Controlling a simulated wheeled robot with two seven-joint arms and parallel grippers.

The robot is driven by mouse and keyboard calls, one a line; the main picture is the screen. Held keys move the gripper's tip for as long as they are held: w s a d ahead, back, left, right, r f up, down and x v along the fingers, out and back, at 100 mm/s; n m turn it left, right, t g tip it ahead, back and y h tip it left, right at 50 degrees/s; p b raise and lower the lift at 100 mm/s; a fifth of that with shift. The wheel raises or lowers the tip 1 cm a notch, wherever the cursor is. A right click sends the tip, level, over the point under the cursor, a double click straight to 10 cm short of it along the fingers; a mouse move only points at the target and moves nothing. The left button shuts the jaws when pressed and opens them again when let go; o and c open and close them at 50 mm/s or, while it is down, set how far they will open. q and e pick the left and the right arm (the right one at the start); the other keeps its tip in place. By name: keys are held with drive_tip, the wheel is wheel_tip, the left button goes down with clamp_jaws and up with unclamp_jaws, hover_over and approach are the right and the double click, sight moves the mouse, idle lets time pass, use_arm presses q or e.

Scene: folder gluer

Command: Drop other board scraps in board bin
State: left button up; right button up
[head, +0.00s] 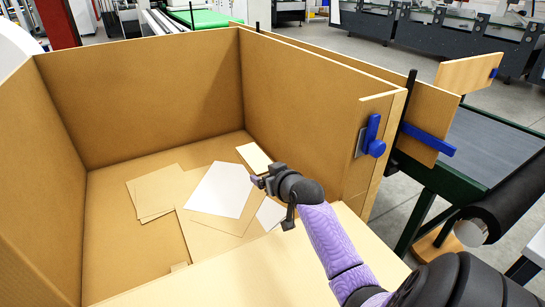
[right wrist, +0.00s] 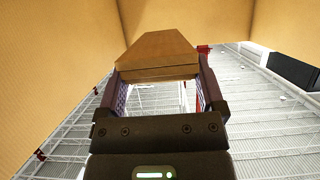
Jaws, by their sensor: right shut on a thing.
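The board bin (head: 150,97) is a large open box with tall brown walls. On its floor lie several flat scraps, among them tan sheets (head: 152,192) and a white sheet (head: 222,188). My right gripper (head: 257,180) is over the bin and shut on a small tan board scrap (head: 254,157). In the right wrist view the scrap (right wrist: 157,55) sits between the two fingers (right wrist: 160,88). The scrap's height above the bin floor is hard to judge. My left gripper is not in view.
A blue-handled clamp (head: 372,140) sits on the bin's right wall. A dark conveyor belt (head: 485,145) with a green frame stands beyond that wall. Tan board (head: 250,280) fills the near edge of the bin. Machines line the back.

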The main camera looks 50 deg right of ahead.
drive_tip(key=o, duration=0.9)
drive_tip(key=shift+o, duration=0.2)
drive_tip(key=shift+s+a+r+p, duration=0.1)
drive_tip(key=shift+s+r+p, duration=0.15)
drive_tip(key=shift+s+p, duration=0.1)
drive_tip(key=p+v, duration=0.3)
drive_tip(key=v, duration=0.6)
drive_tip(key=shift+s, duration=0.1)
